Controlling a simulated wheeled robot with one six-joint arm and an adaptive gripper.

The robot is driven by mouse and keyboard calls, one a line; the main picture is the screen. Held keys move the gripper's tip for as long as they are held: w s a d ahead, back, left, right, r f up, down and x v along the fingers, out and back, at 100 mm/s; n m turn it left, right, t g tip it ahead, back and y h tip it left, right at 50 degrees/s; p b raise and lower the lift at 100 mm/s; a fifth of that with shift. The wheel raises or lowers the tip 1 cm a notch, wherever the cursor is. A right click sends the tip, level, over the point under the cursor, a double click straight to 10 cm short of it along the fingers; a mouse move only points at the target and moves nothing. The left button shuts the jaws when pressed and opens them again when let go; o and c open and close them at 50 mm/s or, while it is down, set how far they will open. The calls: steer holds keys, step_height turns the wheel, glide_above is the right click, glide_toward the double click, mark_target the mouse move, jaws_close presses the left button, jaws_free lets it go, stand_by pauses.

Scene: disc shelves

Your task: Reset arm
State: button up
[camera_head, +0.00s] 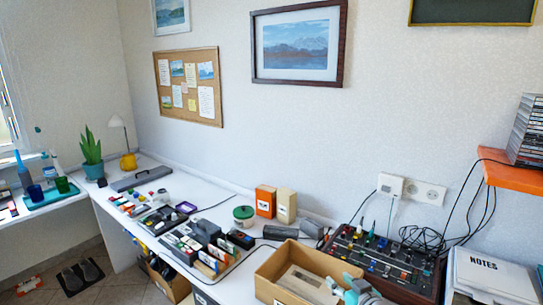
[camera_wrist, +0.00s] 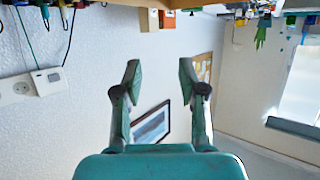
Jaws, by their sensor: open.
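My gripper (camera_wrist: 158,85) shows in the wrist view with its two fingers spread well apart. Nothing is between the fingers; behind them are the white wall and a framed picture (camera_wrist: 150,126). The wrist view is upside down, with the desk along its top edge, so the gripper is in free air away from the desk items. In the head view, a teal part of my arm shows at the bottom edge, just right of a cardboard box (camera_head: 262,278). The fingers cannot be made out there.
A mixer with knobs (camera_head: 385,262) and a notes box (camera_head: 490,275) stand right of the cardboard box. An orange shelf (camera_head: 512,178) with stacked discs (camera_head: 528,130) juts out at right. Small items crowd the white desk (camera_head: 205,292) at left. Cables hang by the sockets (camera_head: 425,193).

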steer(key=s+f+m+h, duration=0.2)
steer(key=s+f, duration=0.6)
steer(key=s, duration=0.5)
steer(key=s+f+m+h, duration=0.1)
steer(key=s+f, duration=0.7)
steer(key=s, duration=0.4)
steer(key=s+r, duration=0.4)
steer(key=s, duration=1)
steer(key=s+r+t, duration=0.1)
steer(key=s+r, duration=0.3)
steer(key=s, duration=1)
steer(key=shift+s+r+h, duration=0.35)
steer(key=shift+r+h, duration=0.05)
